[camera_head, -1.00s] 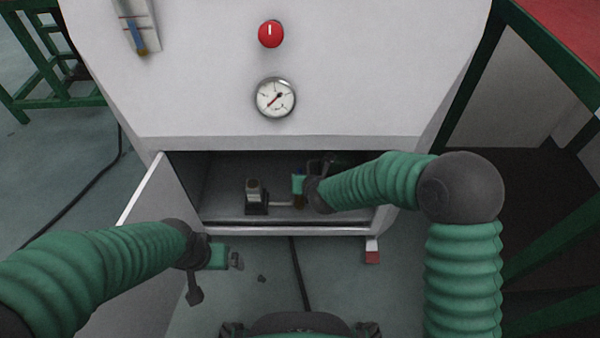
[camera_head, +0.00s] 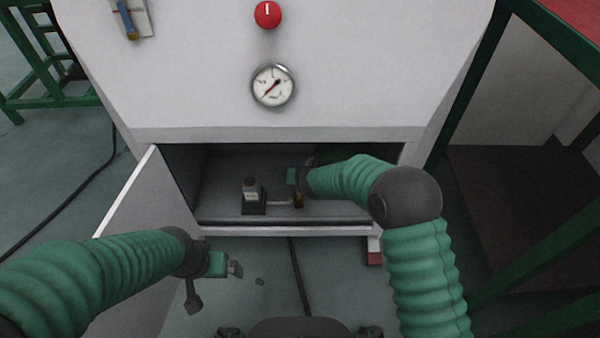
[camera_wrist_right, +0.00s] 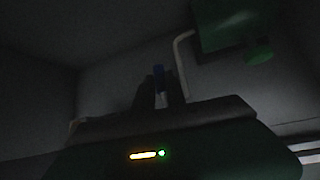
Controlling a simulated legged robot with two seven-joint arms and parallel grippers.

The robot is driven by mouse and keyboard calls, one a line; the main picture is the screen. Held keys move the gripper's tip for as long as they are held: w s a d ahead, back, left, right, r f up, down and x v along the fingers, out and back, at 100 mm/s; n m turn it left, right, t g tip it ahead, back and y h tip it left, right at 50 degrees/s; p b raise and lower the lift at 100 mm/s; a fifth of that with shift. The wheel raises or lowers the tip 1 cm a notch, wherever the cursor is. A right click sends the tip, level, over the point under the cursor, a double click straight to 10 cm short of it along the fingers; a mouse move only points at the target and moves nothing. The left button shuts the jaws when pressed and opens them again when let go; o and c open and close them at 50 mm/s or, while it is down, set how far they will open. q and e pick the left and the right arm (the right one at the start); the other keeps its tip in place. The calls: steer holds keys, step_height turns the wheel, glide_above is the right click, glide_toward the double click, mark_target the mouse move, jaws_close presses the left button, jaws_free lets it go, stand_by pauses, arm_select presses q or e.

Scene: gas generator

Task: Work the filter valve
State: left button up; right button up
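Inside the open cabinet stands a dark block with a pale upright top (camera_head: 250,188). A thin pipe runs right from it to a small brownish fitting (camera_head: 298,200). I cannot tell which part is the filter valve. My right gripper (camera_head: 292,175) is inside the cabinet, just above and behind the fitting as seen from the head. In the right wrist view its dark fingers (camera_wrist_right: 160,92) have a narrow gap with a small blue and white thing (camera_wrist_right: 159,82) showing in it; I cannot tell whether they hold it. My left gripper (camera_head: 235,269) is outside, near the open door; its finger gap is unclear.
The cabinet door (camera_head: 150,210) is open at the left. The cabinet's lower sill (camera_head: 285,230) and side walls bound the opening. A gauge (camera_head: 273,86) and red knob (camera_head: 267,14) sit above. The wrist view shows a green body (camera_wrist_right: 232,25) and a bent pipe (camera_wrist_right: 181,55).

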jaws_close()
stand_by(0.9)
